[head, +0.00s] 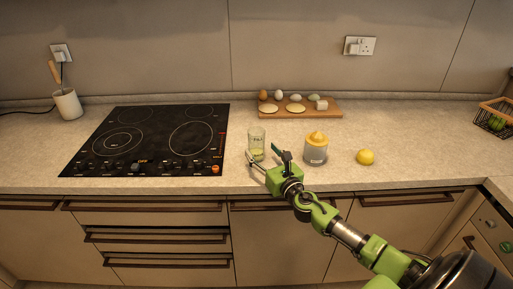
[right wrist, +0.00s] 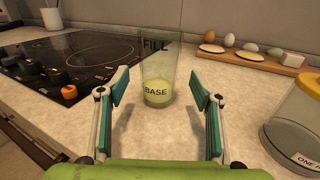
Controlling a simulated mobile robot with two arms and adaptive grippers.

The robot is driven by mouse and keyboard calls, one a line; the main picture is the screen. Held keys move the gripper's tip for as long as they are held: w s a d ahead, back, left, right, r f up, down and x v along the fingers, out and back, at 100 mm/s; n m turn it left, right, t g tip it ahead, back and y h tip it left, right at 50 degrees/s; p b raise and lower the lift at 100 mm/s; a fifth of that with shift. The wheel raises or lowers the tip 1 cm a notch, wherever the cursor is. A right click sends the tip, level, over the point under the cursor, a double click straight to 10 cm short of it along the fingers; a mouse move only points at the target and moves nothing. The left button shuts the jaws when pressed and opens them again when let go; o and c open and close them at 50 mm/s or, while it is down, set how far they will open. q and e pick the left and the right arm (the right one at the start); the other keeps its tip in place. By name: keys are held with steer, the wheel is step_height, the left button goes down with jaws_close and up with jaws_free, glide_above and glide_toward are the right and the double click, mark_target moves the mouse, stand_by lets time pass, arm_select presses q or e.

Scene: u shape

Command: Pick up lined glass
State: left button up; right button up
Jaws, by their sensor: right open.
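The lined glass (head: 257,142) is a clear tumbler standing upright on the counter, just right of the stove. In the right wrist view the glass (right wrist: 158,70) carries the words FILL and BASE, with pale yellow-green content at its bottom. My right gripper (head: 266,158) is open at the counter's front. In the right wrist view its two fingers (right wrist: 160,90) are spread, with the glass between and slightly beyond them, and a visible gap on each side. My left gripper is not in view.
A juicer (head: 316,150) with a yellow top stands right of the glass, near my gripper. A lemon (head: 366,157) lies farther right. A wooden board (head: 300,112) with eggs and dough rounds is behind. The black stove (head: 150,140) is left.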

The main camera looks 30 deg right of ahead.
mark_target(260, 149)
steer(key=w, duration=0.5)
steer(key=shift+d+f, duration=0.1)
steer(key=shift+d, duration=0.1)
steer(key=shift+s, duration=0.1)
steer(key=c, duration=1.4)
steer(key=shift+r, duration=0.2)
